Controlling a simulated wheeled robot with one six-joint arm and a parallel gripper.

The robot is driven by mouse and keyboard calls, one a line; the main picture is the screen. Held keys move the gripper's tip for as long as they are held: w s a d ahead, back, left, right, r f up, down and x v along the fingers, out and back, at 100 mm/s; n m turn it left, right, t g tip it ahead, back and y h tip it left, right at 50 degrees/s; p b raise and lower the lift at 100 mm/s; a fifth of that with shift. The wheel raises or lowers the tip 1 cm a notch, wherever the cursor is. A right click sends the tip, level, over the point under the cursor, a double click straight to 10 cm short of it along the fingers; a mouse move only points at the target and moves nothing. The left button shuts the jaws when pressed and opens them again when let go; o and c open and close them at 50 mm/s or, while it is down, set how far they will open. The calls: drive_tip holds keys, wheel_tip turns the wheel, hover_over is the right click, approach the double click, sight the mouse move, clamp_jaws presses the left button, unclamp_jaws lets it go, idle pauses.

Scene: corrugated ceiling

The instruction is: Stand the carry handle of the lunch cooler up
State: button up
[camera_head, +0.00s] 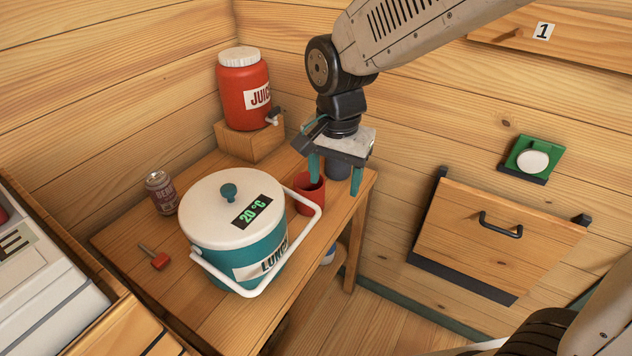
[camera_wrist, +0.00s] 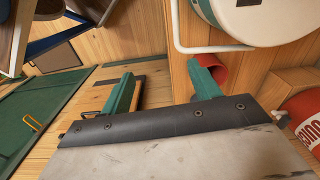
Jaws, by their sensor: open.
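The lunch cooler (camera_head: 241,259) is a teal round tub with a white lid, a teal knob and a "20 °C" display, standing on the wooden table. Its white carry handle (camera_head: 311,232) is folded down around the front right side, low against the tub. In the wrist view the handle (camera_wrist: 176,28) shows at the top beside the lid (camera_wrist: 262,18). My gripper (camera_head: 335,178) has teal fingers, open and empty, pointing down above the table's right end, behind and right of the cooler. It also shows in the wrist view (camera_wrist: 162,88), apart from the handle.
A red juice dispenser (camera_head: 243,90) sits on a wooden block (camera_head: 250,140). A wall flap (camera_head: 490,238) is right.

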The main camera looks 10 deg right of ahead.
sight(315, 217)
drive_tip(key=shift+m, duration=0.5)
drive_tip(key=a+f, duration=0.1)
drive_tip(key=w+a+f, duration=0.1)
drive_tip(key=a+f, duration=0.1)
drive_tip(key=shift+w+a, duration=0.1)
drive_tip(key=shift+a, duration=0.15)
drive_tip(key=shift+f, duration=4.95)
drive_tip(key=c, duration=1.3)
drive_tip(key=shift+r, duration=0.1)
drive_tip(key=shift+r, duration=1.4)
